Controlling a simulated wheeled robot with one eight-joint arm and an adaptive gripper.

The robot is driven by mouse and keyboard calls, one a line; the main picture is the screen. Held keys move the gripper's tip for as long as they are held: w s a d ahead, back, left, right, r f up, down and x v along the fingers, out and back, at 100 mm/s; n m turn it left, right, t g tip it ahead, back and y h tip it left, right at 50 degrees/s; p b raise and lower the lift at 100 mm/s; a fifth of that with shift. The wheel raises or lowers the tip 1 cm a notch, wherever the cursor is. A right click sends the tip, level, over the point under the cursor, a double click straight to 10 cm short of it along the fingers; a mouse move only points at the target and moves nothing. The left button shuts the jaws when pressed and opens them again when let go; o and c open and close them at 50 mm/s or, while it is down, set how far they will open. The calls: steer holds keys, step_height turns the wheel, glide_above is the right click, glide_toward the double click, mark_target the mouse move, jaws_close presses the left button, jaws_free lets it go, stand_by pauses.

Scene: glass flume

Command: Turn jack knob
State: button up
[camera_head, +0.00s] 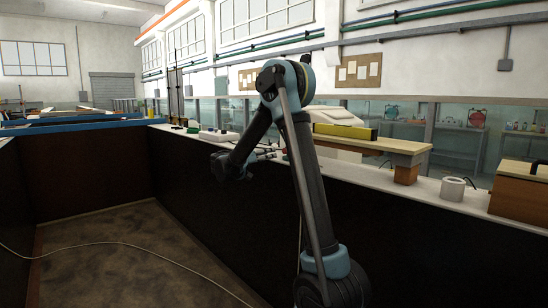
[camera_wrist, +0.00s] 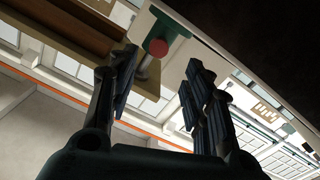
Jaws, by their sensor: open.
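In the wrist view, a round red knob (camera_wrist: 158,47) with a green part around it sits near the top, on a short grey metal stem (camera_wrist: 146,68). It looks like the jack knob. My gripper (camera_wrist: 160,65) is open, with its two dark fingers spread to either side of the knob in the picture. No contact shows, and I cannot tell how far beyond the fingertips the knob lies. In the head view my gripper (camera_head: 270,153) is partly behind my arm, over the white ledge. I cannot make out the knob there.
A long white ledge (camera_head: 462,198) runs along a dark wall. On it stand a wooden beam (camera_head: 370,143) with a yellow level (camera_head: 345,131), a white roll (camera_head: 452,189) and a wooden box (camera_head: 521,193). A pale cable (camera_head: 130,250) crosses the floor.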

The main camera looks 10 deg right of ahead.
steer(key=shift+v, duration=0.9)
steer(key=s+a+m, duration=0.3)
steer(key=a+m, duration=0.2)
steer(key=m, duration=0.1)
steer(key=x, duration=1.6)
steer(key=shift+d, duration=0.5)
steer(key=c, duration=1.1)
